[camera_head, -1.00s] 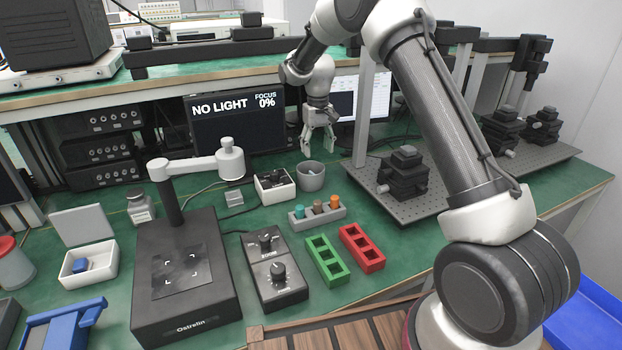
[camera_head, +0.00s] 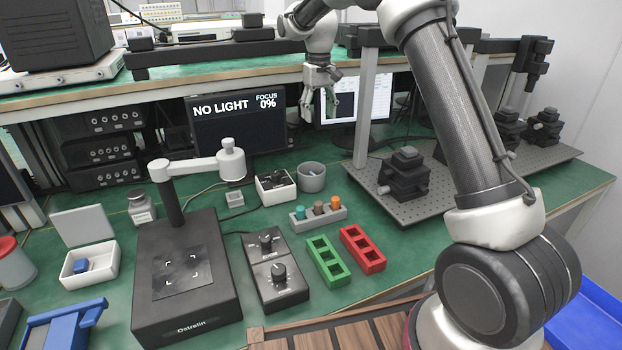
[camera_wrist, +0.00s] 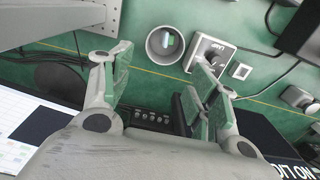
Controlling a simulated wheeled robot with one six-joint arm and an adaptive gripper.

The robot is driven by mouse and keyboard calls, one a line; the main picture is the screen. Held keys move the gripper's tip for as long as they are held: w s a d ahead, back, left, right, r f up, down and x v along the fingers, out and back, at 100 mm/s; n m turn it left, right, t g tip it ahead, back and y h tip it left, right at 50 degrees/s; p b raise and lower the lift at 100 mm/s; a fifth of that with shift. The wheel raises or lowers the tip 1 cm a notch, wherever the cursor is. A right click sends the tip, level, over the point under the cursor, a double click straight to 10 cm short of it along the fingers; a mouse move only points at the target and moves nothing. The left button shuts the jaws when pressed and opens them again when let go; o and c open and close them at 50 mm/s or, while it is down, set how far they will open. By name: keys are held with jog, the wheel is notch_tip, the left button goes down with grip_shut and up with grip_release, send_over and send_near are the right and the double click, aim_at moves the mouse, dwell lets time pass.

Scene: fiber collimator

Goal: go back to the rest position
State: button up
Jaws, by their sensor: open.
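My gripper (camera_head: 319,112) is raised in front of the monitors at the back of the green bench in the head view, above the grey cup. Its fingers are apart, and in the wrist view (camera_wrist: 165,95) nothing shows between them. The grey cup (camera_head: 311,177) stands on the bench below; it also shows in the wrist view (camera_wrist: 165,45), with something small inside. A white-and-black box (camera_head: 276,187) stands to the left of the cup.
A black monitor (camera_head: 238,122) reads "NO LIGHT, FOCUS 0%". A perforated metal plate (camera_head: 425,207) with black mounts lies at right. A grey holder (camera_head: 318,215) with coloured pegs, a green tray (camera_head: 327,262) and a red tray (camera_head: 363,249) lie in front. An overhead shelf (camera_head: 215,82) spans the back.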

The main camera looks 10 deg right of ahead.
jog(key=s+d+f, duration=0.2)
jog(key=s+f, duration=0.1)
jog(key=s, duration=0.3)
jog(key=s+d+r+t, duration=0.1)
jog(key=s+d+r, duration=0.2)
jog(key=s, duration=0.9)
jog(key=s+d+r+m+t, duration=0.1)
jog(key=s+d+r, duration=0.3)
jog(key=s, duration=0.9)
jog(key=s+d+r+m+t, duration=0.1)
jog(key=s+d+r, duration=0.3)
jog(key=s, duration=0.9)
jog(key=shift+d+r+t, duration=0.2)
jog(key=shift+d+t, duration=0.5)
jog(key=shift+d, duration=0.15)
jog(key=shift+s, duration=0.1)
